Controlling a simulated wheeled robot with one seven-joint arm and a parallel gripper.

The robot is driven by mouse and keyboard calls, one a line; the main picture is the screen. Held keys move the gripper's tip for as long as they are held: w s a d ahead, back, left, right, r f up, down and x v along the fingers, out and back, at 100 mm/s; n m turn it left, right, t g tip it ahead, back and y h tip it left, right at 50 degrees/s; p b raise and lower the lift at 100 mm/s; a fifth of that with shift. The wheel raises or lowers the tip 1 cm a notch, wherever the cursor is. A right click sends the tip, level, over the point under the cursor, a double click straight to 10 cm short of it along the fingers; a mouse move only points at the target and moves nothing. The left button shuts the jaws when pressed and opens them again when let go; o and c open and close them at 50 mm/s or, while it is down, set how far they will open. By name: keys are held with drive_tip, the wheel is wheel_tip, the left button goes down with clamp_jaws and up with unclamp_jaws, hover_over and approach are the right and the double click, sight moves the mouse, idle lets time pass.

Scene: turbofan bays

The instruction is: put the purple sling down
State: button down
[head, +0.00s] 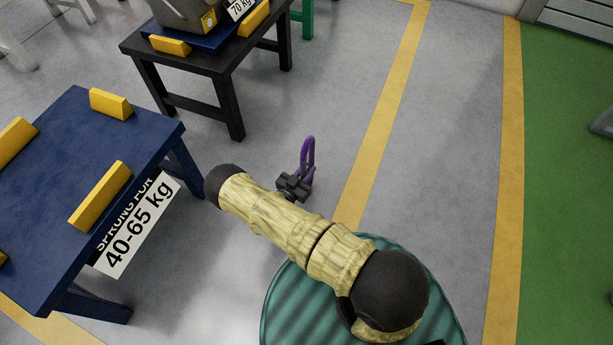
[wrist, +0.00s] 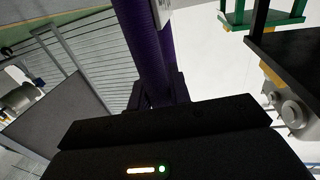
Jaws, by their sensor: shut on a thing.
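The purple sling (head: 308,153) stands up as a narrow loop from my gripper (head: 294,186) in the head view. My gripper is shut on its lower end and holds it over the grey floor, to the right of the blue table. In the wrist view the purple sling (wrist: 150,50) rises as a thick purple band from between the dark jaws (wrist: 158,95), with a pale tag at its upper edge. The jaw tips are partly hidden by the sling and the gripper body.
A blue table (head: 60,165) with yellow blocks and a "40-65 kg" sign (head: 138,225) stands at the left. A black table (head: 190,65) bearing a grey unit on a blue plate stands behind. Grey floor (head: 400,150) with yellow lines is clear at the right.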

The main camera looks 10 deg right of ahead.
drive_tip(key=shift+f+b, duration=0.95)
drive_tip(key=shift+f, duration=0.8)
drive_tip(key=shift+f, duration=0.2)
drive_tip(key=c, duration=1.3)
unclamp_jaws()
drive_tip(key=shift+r, duration=0.1)
drive_tip(key=shift+r, duration=0.15)
drive_tip(key=v, duration=1.2)
drive_tip(key=shift+s, duration=0.1)
